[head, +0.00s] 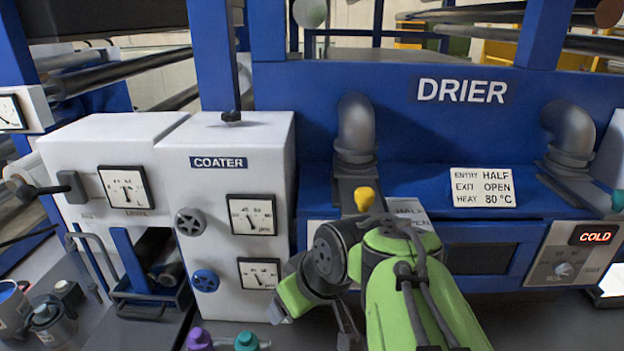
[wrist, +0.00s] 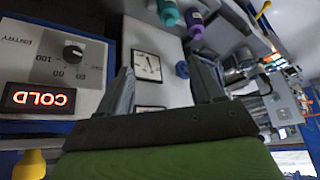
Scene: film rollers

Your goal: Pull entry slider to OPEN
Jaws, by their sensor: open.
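The entry slider's yellow knob (head: 364,198) stands below the left grey pipe of the drier (head: 462,91). A yellow knob also shows at the lower left edge of the wrist view (wrist: 30,165), probably the same one. My gripper (wrist: 165,85) is open, its two grey fingers wide apart with nothing between them. The yellow knob lies outside the fingers. My arm hides the fingers in the head view, and I cannot read the slider's exact setting.
A white card (head: 482,187) reads ENTRY HALF, EXIT OPEN, HEAT 80 °C. A red COLD display (head: 595,236) is at the right. The white coater (head: 240,150) with gauges and handwheels stands left of my arm. Purple (head: 199,340) and teal (head: 246,341) bottles stand at the front.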

